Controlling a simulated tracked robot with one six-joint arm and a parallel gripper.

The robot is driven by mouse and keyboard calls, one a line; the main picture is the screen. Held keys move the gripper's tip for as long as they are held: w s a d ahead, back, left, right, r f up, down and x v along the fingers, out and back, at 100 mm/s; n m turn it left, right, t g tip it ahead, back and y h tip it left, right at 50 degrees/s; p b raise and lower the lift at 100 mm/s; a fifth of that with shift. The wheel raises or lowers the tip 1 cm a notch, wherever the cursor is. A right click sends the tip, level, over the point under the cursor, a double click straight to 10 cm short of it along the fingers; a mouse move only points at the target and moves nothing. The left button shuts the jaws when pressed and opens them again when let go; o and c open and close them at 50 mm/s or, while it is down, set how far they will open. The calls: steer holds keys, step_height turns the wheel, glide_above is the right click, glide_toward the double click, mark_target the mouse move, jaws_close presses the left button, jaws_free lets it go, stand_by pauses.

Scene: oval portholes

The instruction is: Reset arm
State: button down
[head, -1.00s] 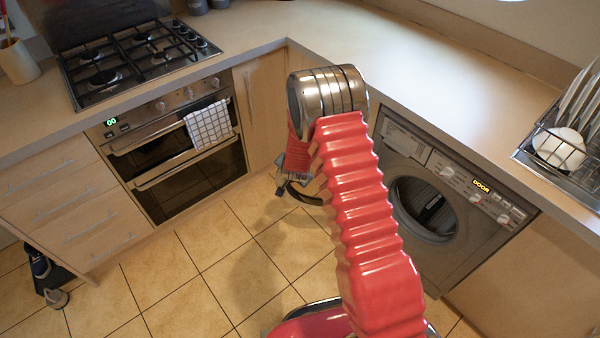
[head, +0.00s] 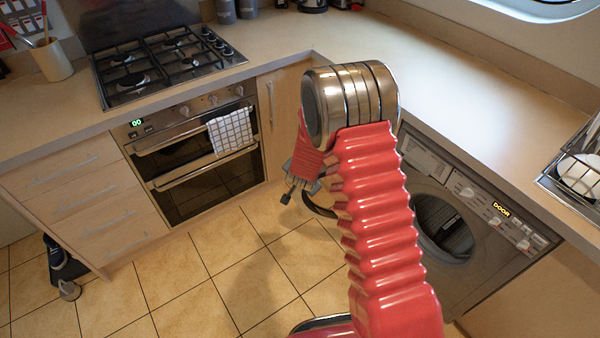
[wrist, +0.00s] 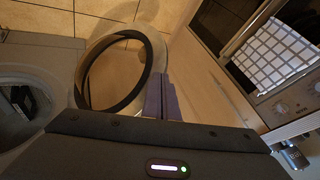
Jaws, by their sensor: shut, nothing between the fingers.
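My arm, with a red ribbed sleeve and a metal elbow, rises in the middle of the head view and folds over at the top. My gripper (head: 287,196) hangs low behind the arm, above the tiled floor and left of the washing machine. In the wrist view my gripper's fingers (wrist: 163,95) are together with nothing between them. The sleeve hides part of the gripper in the head view.
A washing machine (head: 468,195) stands right of my arm, its round door open (wrist: 115,70). An oven (head: 190,160) with a checked towel (head: 230,131) is at left. A dish rack (head: 580,165) sits on the right counter.

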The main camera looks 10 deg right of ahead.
steer(key=s+a+f+n+g+y, duration=0.1)
steer(key=s+a+f+n+g, duration=0.2)
steer(key=s, duration=0.3)
steer(key=s+r+n+g+y, duration=0.1)
steer(key=s+r+n+g, duration=0.1)
steer(key=s+r, duration=0.4)
steer(key=s+d+r+n+t, duration=0.1)
steer(key=s+d+r+n, duration=0.1)
steer(key=s+r, duration=1)
steer(key=s+d+r+n+t+h, duration=0.1)
steer(key=s+d+r, duration=0.4)
steer(key=s+r, duration=0.8)
steer(key=shift+s+d+r+n+t, duration=0.25)
steer(key=shift+r+n+t, duration=0.65)
steer(key=shift+r, duration=3.15)
steer(key=shift+n+g, duration=0.3)
